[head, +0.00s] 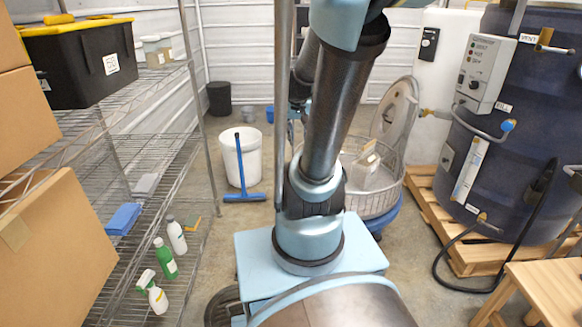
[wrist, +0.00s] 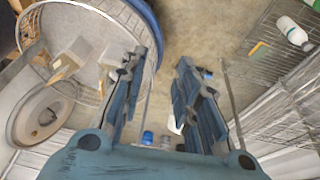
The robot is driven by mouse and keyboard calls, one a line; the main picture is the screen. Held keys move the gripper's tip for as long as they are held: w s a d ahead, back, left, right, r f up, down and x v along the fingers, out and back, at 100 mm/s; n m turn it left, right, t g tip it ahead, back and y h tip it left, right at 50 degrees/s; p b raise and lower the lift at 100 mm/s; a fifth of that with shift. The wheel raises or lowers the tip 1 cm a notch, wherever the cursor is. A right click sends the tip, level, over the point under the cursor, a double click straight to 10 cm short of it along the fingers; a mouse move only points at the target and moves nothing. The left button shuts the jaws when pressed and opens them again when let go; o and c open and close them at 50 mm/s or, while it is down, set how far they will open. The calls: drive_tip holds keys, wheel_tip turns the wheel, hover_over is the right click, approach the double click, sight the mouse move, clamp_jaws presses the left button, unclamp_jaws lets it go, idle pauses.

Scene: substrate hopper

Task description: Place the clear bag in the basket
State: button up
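The wire basket (head: 385,200) stands right of my arm on a blue round base, its round lid (head: 395,112) tipped open behind it. It also shows at upper left in the wrist view (wrist: 152,50). Several pale, boxy bags lie inside it. One whitish, translucent-looking bag (wrist: 113,56) lies near the rim beside my left finger; I cannot tell for sure whether it is the clear bag. My gripper (wrist: 160,85) is open, with floor visible between its fingers and nothing held. In the head view my arm mostly hides it.
A wire shelf rack (head: 150,165) with bottles and boxes lines the left side. A white bucket (head: 240,158) and a blue squeegee (head: 244,197) stand on the floor behind. A dark tank (head: 510,130) sits on a wooden pallet (head: 435,215) at right.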

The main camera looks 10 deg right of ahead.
drive_tip(key=s+a+f+n, duration=0.1)
drive_tip(key=s+a+f, duration=0.1)
drive_tip(key=s, duration=0.4)
drive_tip(key=s+a+f+n+g+y, duration=0.1)
drive_tip(key=s+a+f, duration=0.1)
drive_tip(key=s+a, duration=0.2)
drive_tip(key=shift+s+f+n, duration=0.15)
drive_tip(key=shift+s+n, duration=0.25)
drive_tip(key=shift+s, duration=0.5)
drive_tip(key=shift+s+r, duration=0.25)
drive_tip(key=shift+s, duration=0.2)
